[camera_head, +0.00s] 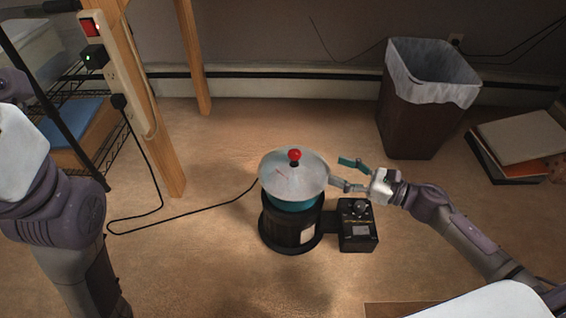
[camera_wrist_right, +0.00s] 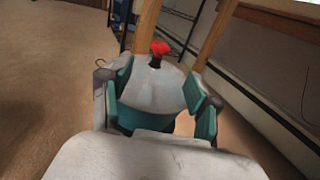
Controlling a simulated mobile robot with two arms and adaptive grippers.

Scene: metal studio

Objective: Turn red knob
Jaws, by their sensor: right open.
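The red knob (camera_head: 295,155) sits on a short dark stem on top of a round silver disc (camera_head: 285,176). Under the disc are a teal band and a black round base (camera_head: 288,235) on the floor. My right gripper (camera_head: 346,174) is open and empty just right of the disc, its fingers apart. In the right wrist view, the red knob (camera_wrist_right: 161,48) shows beyond and between the open teal-padded fingers (camera_wrist_right: 162,95), with no contact visible. My left arm shows at the left edge, but its gripper cannot be seen.
A black control box (camera_head: 357,236) with a dial adjoins the base on the right. A cord runs left to a power strip (camera_head: 112,72) on a wooden post. A lined bin (camera_head: 412,125) and books (camera_head: 525,140) stand back right. Floor in front is clear.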

